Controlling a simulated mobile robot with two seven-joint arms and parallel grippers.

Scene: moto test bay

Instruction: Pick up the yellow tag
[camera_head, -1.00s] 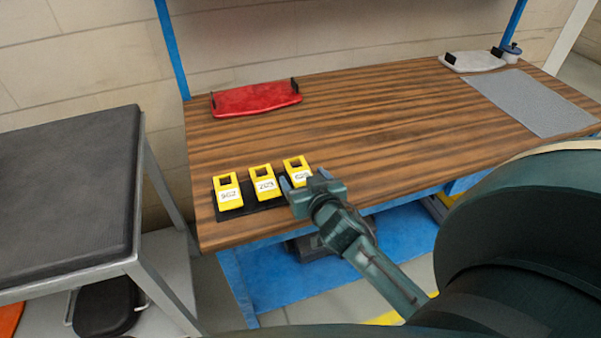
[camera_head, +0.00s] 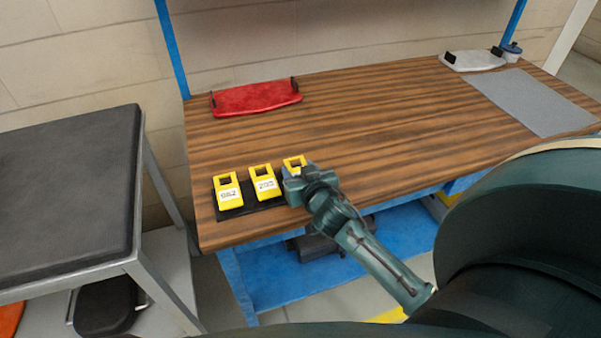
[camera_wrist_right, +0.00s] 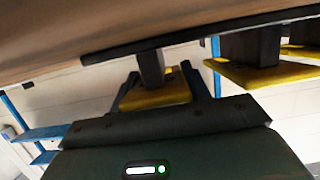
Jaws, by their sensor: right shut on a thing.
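Three yellow tags stand in a row on a black holder (camera_head: 249,206) near the front left of the wooden workbench. The left tag (camera_head: 229,193) and the middle tag (camera_head: 264,184) carry white number labels. The right tag (camera_head: 294,163) is mostly hidden behind my right gripper (camera_head: 294,178); only its top shows. In the right wrist view my right gripper (camera_wrist_right: 174,90) has its fingers on both sides of the right tag (camera_wrist_right: 158,97) and is shut on it. That tag is still at the holder's dark post. My left gripper is in neither view.
A red tray (camera_head: 256,98) lies at the back left of the workbench (camera_head: 360,130). A white tray (camera_head: 472,60), a small jar (camera_head: 511,52) and a grey mat (camera_head: 533,101) are at the right. A black-topped table (camera_head: 65,190) stands at the left. The bench middle is clear.

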